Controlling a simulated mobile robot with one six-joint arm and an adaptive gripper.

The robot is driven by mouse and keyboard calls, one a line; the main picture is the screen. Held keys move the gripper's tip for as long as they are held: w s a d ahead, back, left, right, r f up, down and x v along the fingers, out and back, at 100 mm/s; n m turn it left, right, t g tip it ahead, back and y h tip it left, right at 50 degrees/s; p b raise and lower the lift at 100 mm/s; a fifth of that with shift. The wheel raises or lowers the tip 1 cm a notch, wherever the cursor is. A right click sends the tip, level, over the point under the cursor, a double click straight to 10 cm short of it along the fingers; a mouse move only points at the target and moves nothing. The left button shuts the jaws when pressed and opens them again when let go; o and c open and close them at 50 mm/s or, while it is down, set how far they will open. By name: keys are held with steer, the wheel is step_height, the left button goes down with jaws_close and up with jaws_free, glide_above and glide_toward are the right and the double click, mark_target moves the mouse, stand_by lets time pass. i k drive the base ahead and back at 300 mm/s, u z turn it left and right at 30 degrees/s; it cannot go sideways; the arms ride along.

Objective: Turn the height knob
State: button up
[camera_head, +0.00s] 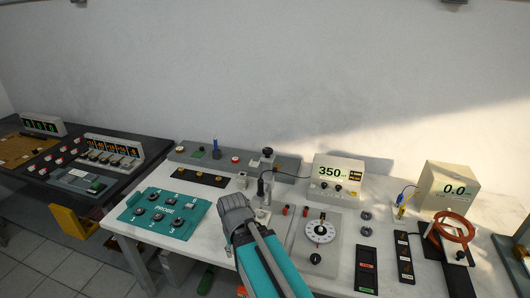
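A small upright stand (266,172) rises from the bench in the middle of the camera_head view, with a dark knob (267,152) at its top. I cannot tell for sure that this is the height knob. A dark probe-like part and a thin cable hang at the stand. My arm comes up from the bottom edge, and its grey end (235,206) is in front of and left of the stand, covering part of its foot. My gripper's fingers cannot be made out, so its opening and any contact are hidden.
A meter reading 350 (338,170) stands right of the stand. A white dial plate (320,231) lies in front of it. A teal PROBE board (160,211) lies left of my arm. A box reading 0.0 (454,187) and a copper-coloured ring (454,226) are at the right.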

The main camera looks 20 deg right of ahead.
mark_target(267, 151)
steer(key=k, duration=1.7)
steer(key=z, duration=0.75)
steer(key=i, duration=1)
steer(key=u, duration=0.05)
